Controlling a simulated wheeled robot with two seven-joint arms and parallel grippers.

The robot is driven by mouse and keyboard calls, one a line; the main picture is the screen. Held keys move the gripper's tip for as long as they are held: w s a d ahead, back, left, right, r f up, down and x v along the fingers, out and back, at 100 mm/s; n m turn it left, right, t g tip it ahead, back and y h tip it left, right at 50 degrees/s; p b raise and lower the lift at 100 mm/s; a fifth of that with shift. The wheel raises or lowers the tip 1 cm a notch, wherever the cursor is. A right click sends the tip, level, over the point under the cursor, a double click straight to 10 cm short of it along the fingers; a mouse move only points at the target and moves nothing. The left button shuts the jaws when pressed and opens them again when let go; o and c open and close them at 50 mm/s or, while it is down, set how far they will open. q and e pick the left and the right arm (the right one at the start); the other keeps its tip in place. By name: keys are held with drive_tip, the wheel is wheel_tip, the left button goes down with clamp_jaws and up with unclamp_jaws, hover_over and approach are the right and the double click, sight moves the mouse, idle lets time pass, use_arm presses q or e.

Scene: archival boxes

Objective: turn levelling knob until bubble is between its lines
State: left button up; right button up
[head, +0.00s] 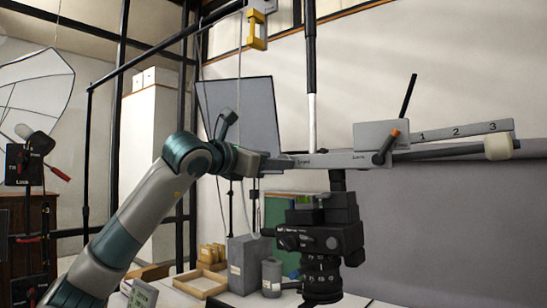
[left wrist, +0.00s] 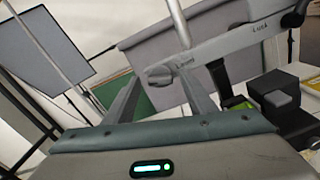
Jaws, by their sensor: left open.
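In the left wrist view a round grey knob (left wrist: 160,75) sits at the near end of the bar, by a small label too blurred to read. My left gripper (head: 283,163) is at this end of the bar. In the left wrist view my left gripper (left wrist: 160,88) is open, its fingers on either side of the knob; contact cannot be told. A small green piece (left wrist: 237,101) shows by the camera top; no bubble or lines can be made out. My right gripper is out of view.
A numbered scale bar (head: 460,133) and a lever with an orange tip (head: 386,147) are to the right. A white column (head: 312,110) rises behind the bar. Below are a wooden tray (head: 202,285) and a grey box (head: 244,262). A dark panel (head: 238,110) stands behind.

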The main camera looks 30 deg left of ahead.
use_arm(q)
drive_tip(key=shift+w, duration=0.25)
drive_tip(key=shift+c, duration=0.6)
drive_tip(key=c, duration=0.9)
